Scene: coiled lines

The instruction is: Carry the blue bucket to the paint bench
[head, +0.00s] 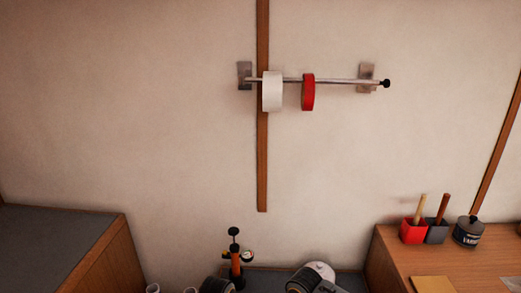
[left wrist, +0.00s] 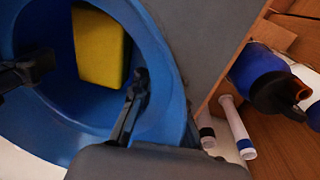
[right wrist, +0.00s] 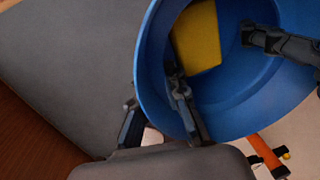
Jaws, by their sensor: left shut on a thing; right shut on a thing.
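The blue bucket (left wrist: 168,55) fills much of the left wrist view and also shows in the right wrist view (right wrist: 150,55). A yellow block, like a sponge (left wrist: 100,48), lies inside it. My left gripper (left wrist: 136,85) is shut on the bucket's rim, one finger inside the wall. My right gripper (right wrist: 176,88) is shut on the rim at another side. Each wrist view also shows the other gripper's dark finger reaching into the bucket. The bucket is out of the head view. A wooden bench (head: 455,262) at the right, with painting things on it, may be the paint bench.
On that bench stand a red pot (head: 413,231), a dark pot (head: 437,234) and a varnish can (head: 468,232). A grey-topped cabinet (head: 55,240) is at the left. An orange pump (head: 236,262) stands low between. A wall rail (head: 335,81) holds tape rolls.

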